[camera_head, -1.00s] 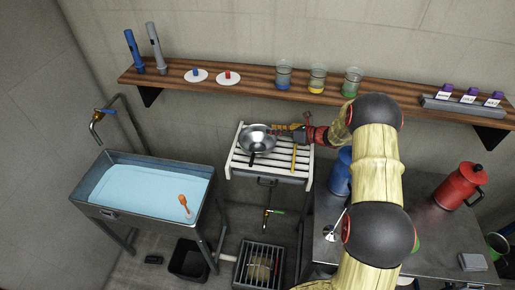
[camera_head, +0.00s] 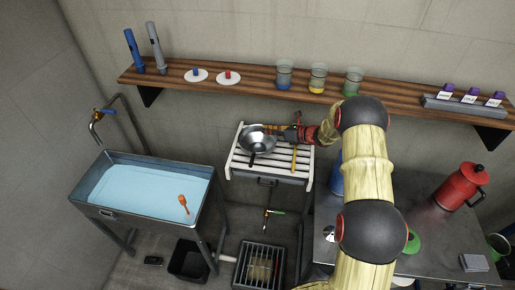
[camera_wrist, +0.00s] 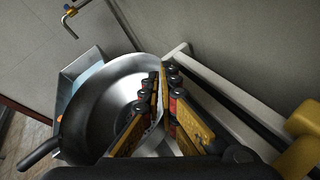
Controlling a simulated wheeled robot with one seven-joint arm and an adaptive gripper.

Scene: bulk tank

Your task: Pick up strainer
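The strainer (camera_head: 257,141), a shiny metal bowl with a short black handle, sits on the white slatted rack (camera_head: 238,162). Its handle points toward the front. In the wrist view the strainer (camera_wrist: 107,105) fills the left and middle, with the handle at lower left. My gripper (camera_head: 280,133) is at the strainer's right edge. In the wrist view its two fingers (camera_wrist: 162,85) stand a narrow gap apart at the bowl's near rim, with grey metal showing between them. Whether the fingers touch the rim is hidden.
A yellow stick (camera_head: 294,158) lies on the rack right of the strainer. A water-filled basin (camera_head: 145,190) stands to the left. A wooden shelf (camera_head: 240,84) with beakers runs along the wall above. A metal table (camera_head: 435,235) stands right, with a red jug (camera_head: 458,187).

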